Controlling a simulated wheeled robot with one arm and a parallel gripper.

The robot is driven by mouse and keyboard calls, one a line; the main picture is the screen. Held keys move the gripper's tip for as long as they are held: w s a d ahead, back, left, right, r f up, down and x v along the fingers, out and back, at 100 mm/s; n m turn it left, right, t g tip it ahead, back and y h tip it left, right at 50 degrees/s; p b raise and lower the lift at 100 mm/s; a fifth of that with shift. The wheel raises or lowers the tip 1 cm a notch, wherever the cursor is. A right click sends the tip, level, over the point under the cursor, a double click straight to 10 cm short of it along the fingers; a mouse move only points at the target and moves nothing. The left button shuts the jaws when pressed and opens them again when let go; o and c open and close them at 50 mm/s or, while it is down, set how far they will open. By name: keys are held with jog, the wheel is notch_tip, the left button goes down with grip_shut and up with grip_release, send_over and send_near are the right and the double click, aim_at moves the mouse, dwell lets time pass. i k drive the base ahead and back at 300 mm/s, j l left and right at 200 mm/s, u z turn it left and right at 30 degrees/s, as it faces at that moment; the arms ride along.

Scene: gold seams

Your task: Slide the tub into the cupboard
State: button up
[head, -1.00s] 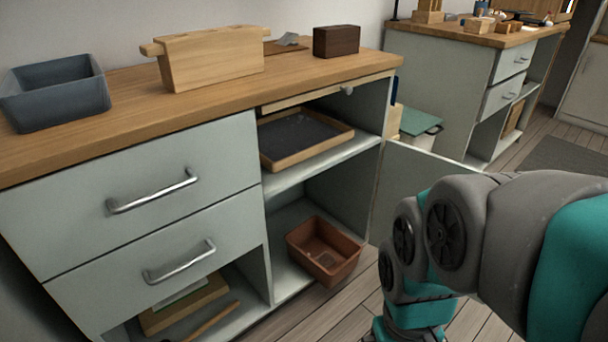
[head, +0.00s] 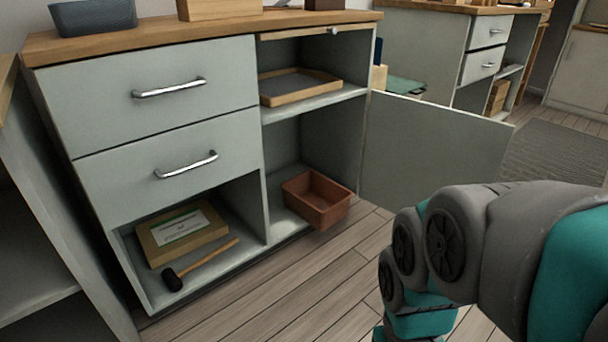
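A reddish-brown tub (head: 318,210) sits upright on the bottom floor of the cupboard (head: 284,222), at the right of the cabinet. The front part of the tub sticks out past the cupboard's front edge, over the floor. The cupboard door (head: 436,142) stands wide open, swung out to the right. My arm shows at the lower right, to the right of the tub and apart from it. My gripper is out of view.
A shelf above the tub holds a shallow wooden tray (head: 300,88). The lower left bay holds a box (head: 182,234) and a mallet (head: 203,264). A grey bin (head: 94,16) stands on the worktop. The wooden floor (head: 270,290) before the cabinet is clear.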

aim_at(309, 187)
jog(key=i+l, duration=0.55)
jog(key=l, duration=0.25)
jog(key=i+l, duration=0.3)
jog(key=l+u, duration=0.05)
